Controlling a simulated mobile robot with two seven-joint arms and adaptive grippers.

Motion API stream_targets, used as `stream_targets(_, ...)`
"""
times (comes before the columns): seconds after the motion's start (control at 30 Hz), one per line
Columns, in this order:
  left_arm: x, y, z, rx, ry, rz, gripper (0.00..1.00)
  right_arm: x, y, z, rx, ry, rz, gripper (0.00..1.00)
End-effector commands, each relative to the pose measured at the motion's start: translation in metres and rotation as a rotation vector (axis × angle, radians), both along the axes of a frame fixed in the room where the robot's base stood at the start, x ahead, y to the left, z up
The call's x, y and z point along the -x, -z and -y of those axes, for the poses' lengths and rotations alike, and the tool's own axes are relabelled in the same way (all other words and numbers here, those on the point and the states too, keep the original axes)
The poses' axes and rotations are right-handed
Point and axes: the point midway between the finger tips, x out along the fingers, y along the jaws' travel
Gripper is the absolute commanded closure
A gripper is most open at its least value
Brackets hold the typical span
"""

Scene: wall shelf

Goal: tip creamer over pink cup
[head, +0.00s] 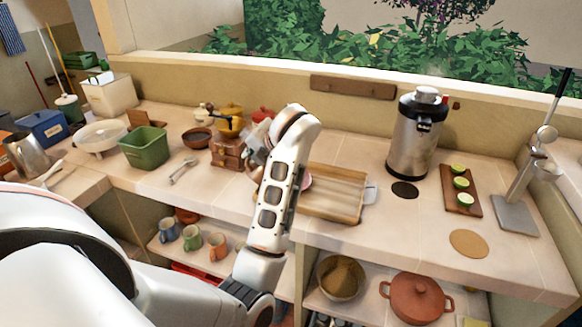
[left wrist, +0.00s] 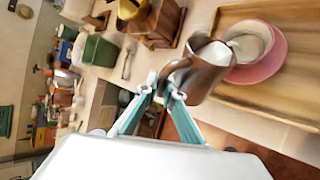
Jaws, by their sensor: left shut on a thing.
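My left gripper (left wrist: 166,92) is shut on a brown metallic creamer (left wrist: 200,76), with the fingers at its lower left side. The creamer leans with its mouth toward the pink cup (left wrist: 249,42), and something white shows inside the mouth. In the left wrist view the creamer's rim overlaps the near edge of the cup; whether they touch I cannot tell. The cup has a pale inside and stands on a pink saucer (left wrist: 268,68). In the head view my left arm hides most of the cup and creamer. My right gripper is not in view.
The cup and saucer are on a wooden tray (head: 337,193). A wooden coffee grinder (head: 226,154) and a green bin (head: 144,148) stand to the left.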

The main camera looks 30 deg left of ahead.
Motion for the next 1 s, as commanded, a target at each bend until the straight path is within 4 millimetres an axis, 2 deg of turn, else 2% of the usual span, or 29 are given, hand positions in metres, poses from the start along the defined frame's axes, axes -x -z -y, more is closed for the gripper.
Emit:
stream_targets(0.73,-0.002,-0.004,0.001,-0.011,-0.001,-0.027,1.0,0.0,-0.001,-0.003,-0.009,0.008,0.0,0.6)
stream_targets(0.9,0.01,0.015,-0.004,0.044,-0.002,0.123,1.0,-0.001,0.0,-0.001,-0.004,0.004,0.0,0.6)
stream_targets(1.0,0.018,0.015,-0.007,0.088,-0.001,0.249,1.0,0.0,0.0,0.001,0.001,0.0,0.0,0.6)
